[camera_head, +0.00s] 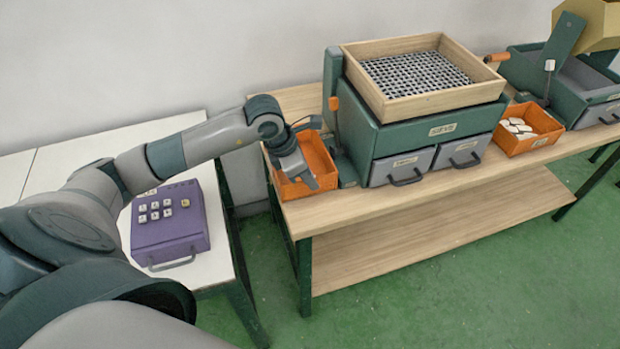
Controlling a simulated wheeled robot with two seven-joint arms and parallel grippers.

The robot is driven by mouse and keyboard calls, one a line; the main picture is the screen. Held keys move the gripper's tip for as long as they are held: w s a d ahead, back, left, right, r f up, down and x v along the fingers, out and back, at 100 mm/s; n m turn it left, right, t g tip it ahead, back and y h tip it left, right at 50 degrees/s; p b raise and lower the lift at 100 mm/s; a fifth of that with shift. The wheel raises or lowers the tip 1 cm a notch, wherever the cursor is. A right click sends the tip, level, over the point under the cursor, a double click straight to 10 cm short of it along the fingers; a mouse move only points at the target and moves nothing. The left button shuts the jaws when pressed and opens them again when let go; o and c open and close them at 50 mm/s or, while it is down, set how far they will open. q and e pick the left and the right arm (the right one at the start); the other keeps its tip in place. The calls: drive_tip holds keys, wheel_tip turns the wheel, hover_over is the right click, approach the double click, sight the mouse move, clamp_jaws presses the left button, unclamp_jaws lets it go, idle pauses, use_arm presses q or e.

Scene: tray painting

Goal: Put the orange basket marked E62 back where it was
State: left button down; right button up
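An orange basket (292,190) sits at the left end of the wooden table, beside the green sieve machine. My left arm reaches in from the left, and my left gripper (306,177) is at this basket, covering part of its opening and near wall. Whether its fingers are open or closed on the basket is not clear. A second orange basket (545,139) with pale pieces in it stands to the right of the sieve machine. No E62 mark can be read on either basket. My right gripper is not in view.
The green sieve machine (360,128) has two grey drawers and a wooden sieve tray (390,50) on top. A purple box with keys (172,230) lies on the white table (60,165). Another green machine (585,75) stands at far right. The wooden lower shelf (430,230) is bare.

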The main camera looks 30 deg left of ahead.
use_arm(q)
drive_tip(key=shift+f, duration=0.1)
drive_tip(key=c, duration=2)
unclamp_jaws()
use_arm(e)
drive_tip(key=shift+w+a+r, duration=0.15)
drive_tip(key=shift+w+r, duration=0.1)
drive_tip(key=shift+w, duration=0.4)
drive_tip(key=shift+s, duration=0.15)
